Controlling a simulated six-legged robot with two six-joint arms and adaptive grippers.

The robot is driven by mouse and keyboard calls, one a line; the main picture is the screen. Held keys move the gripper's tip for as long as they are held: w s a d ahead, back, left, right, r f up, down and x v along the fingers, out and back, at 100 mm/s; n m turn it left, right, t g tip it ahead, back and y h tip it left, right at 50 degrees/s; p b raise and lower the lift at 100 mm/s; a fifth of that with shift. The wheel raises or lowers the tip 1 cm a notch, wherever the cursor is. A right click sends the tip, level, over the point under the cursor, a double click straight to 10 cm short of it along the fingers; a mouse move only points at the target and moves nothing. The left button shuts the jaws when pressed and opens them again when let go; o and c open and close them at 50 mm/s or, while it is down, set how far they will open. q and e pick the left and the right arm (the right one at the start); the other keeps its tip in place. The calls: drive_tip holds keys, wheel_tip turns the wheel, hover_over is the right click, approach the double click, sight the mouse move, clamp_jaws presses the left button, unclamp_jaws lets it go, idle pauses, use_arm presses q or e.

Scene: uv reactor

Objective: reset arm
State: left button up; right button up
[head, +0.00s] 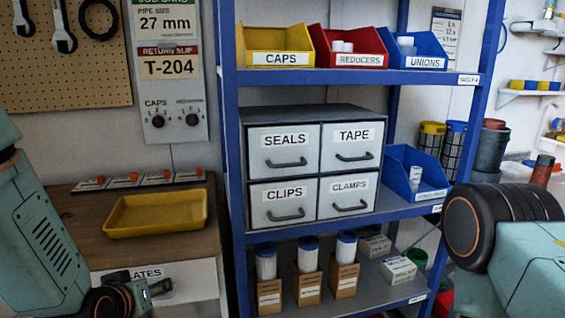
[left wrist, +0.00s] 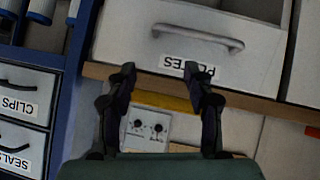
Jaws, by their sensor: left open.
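My left arm comes in at the left edge of the head view, with its wrist low in front of the wooden bench. In the left wrist view, which is upside down, my left gripper (left wrist: 160,76) has its two dark fingers spread apart with nothing between them. The fingertips point toward the white drawer (left wrist: 130,38) labelled PLATES, with its grey handle (left wrist: 200,36). The drawer also shows partly in the head view (head: 200,279), its label partly covered by my wrist. My right arm shows at the right edge of the head view; its gripper is out of frame.
A yellow tray (head: 155,231) sits on the wooden bench (head: 80,215). A blue shelf rack (head: 350,77) holds labelled bins, a grey drawer cabinet (head: 310,117) and several bottles and boxes. A pegboard (head: 60,80) with wrenches and a panel (head: 170,90) reading T-204 hang behind.

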use_arm(q)
drive_tip(key=s+d+f+m+g, duration=0.1)
drive_tip(key=s+f+g, duration=0.4)
drive_tip(key=s+f, duration=0.6)
drive_tip(key=s+d+f+m+g+h, duration=0.1)
drive_tip(key=s+f+g, duration=0.4)
drive_tip(key=s+f, duration=0.7)
drive_tip(key=s+d+m, duration=0.1)
drive_tip(key=s, duration=0.8)
drive_tip(key=shift+s+d+m+g, duration=0.15)
drive_tip(key=shift+s+m+g, duration=0.15)
drive_tip(key=shift+m+g, duration=0.1)
